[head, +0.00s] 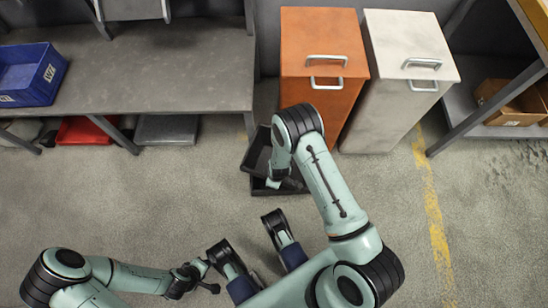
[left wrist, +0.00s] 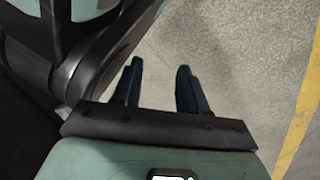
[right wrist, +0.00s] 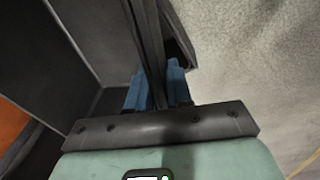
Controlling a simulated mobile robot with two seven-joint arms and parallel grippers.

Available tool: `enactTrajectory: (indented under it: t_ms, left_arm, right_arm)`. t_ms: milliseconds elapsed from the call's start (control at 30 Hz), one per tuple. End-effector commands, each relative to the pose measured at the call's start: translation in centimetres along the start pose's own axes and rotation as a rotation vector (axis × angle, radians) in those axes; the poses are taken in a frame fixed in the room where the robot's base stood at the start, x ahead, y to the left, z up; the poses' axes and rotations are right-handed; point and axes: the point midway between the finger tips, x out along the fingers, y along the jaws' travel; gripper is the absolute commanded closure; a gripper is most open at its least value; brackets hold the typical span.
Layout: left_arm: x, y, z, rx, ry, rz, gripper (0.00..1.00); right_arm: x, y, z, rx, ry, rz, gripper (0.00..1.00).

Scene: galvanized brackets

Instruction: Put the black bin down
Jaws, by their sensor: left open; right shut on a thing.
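The black bin (head: 256,158) is in front of the orange cabinet in the head view, partly hidden by my right arm. My right gripper (head: 287,183) is at the bin's near right side. In the right wrist view, its blue fingers (right wrist: 157,88) are shut on the bin's dark wall (right wrist: 148,40), one on each side. The inside of the bin that shows looks empty. I cannot tell whether its underside touches the floor. My left gripper (head: 208,277) is low in the head view, away from the bin. Its fingers (left wrist: 158,85) are apart and empty.
The orange cabinet (head: 318,50) and a pale cabinet (head: 410,45) stand behind the bin. A grey workbench (head: 150,75) with a blue crate (head: 45,75) is at left. A shelf with a cardboard box (head: 515,105) is at right. Concrete floor (head: 130,200) is clear.

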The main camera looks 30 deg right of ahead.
Motion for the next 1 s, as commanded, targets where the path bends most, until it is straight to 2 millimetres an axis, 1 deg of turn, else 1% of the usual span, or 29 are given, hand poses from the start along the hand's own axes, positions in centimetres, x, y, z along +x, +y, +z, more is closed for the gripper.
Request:
enactTrajectory:
  t_ms: [167,200,267,567,700,767,1000]
  left_arm:
    - [0.3,-0.3,0.4,-0.005,-0.014,-0.007,0.57]
    - [0.3,-0.4,0.5,-0.005,-0.016,-0.007,0.57]
    - [0.3,-0.4,0.4,-0.005,-0.015,-0.007,0.57]
    - [0.2,-0.3,0.4,-0.004,-0.013,-0.006,0.57]
    - [-0.4,0.3,-0.3,0.003,0.011,0.005,0.57]
    - [-0.9,0.8,-0.8,0.008,0.03,0.014,0.57]
    - [-4.0,3.5,-4.0,0.037,0.145,0.064,0.57]
  right_arm:
    - [0.3,0.1,0.0,0.0,0.001,0.002,1.0]
    - [0.4,0.0,0.1,0.001,0.0,0.0,0.74]
    - [0.3,0.0,0.1,0.001,0.0,0.001,0.55]
    - [0.2,0.0,0.0,0.0,0.0,0.001,0.55]
    - [-0.5,0.1,-0.1,0.0,0.001,0.001,0.55]
    - [-1.6,0.1,-0.1,-0.002,0.002,0.002,0.55]
    - [-7.1,0.1,-0.2,0.0,0.003,0.002,0.55]
